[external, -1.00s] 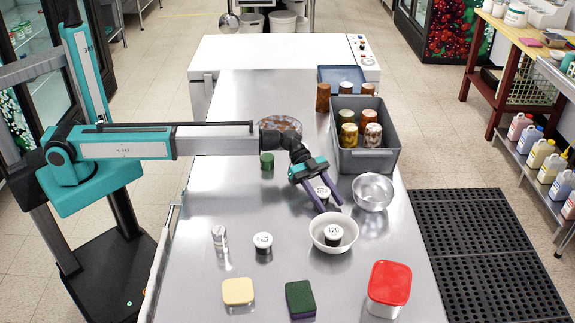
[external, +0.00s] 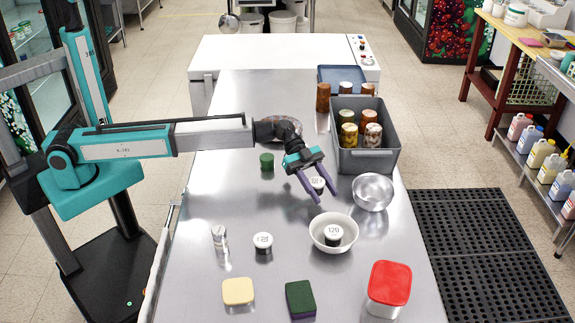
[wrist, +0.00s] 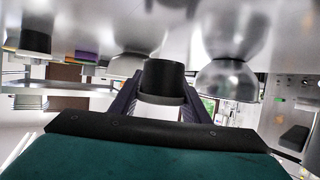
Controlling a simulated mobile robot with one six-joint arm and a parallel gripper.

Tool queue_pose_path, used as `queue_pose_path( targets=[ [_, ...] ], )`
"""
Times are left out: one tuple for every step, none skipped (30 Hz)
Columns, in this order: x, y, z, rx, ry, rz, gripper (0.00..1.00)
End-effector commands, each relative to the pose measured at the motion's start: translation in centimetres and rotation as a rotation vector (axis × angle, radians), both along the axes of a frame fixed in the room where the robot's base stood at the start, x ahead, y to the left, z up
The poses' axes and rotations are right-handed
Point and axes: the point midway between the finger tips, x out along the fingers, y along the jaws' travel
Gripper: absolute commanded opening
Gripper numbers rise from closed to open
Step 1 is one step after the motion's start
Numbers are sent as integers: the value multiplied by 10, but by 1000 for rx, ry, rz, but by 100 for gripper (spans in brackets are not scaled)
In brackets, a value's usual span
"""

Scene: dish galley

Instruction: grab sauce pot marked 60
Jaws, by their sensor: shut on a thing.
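A small dark pot with a white marked lid (external: 317,184) is between the fingers of my gripper (external: 312,188), a little left of the steel bowl. The number on its lid is too small to read surely. In the wrist view the dark body of this pot (wrist: 163,78) sits between both fingers, and my gripper is shut on it. A similar pot marked 120 (external: 333,237) stands in a white bowl (external: 318,243). Another dark pot with a white lid (external: 263,245) stands at the front left, its mark hard to read.
A steel bowl (external: 373,192) is right of my gripper. A grey bin (external: 366,160) with several jars stands behind it. A green-topped pot (external: 267,161), a shaker (external: 219,238), a yellow sponge (external: 238,291), a green sponge (external: 300,297) and a red-lidded tub (external: 389,288) are on the counter.

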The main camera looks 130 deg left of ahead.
Motion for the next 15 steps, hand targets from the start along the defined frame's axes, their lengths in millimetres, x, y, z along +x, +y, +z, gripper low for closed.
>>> queue_pose_path(
  targets=[
    [-7,-6,0,1,0,0,20],
    [-10,-7,0,1,0,0,20],
    [-14,-11,1,1,0,0,20],
    [-17,-13,1,1,0,0,20],
    [-21,-15,1,1,0,0,20],
    [-25,-18,1,1,0,0,20],
    [-28,-20,2,0,0,0,20],
    [-31,-22,2,0,0,0,20],
    [-36,-25,2,0,0,1,20],
    [-39,-27,3,0,0,1,20],
    [-42,-30,3,0,0,1,20],
    [-47,-32,3,0,0,1,20],
    [-50,-35,4,0,0,1,20],
    [-53,-37,4,0,0,1,20],
    [-57,-40,5,0,0,1,20]
  ],
)
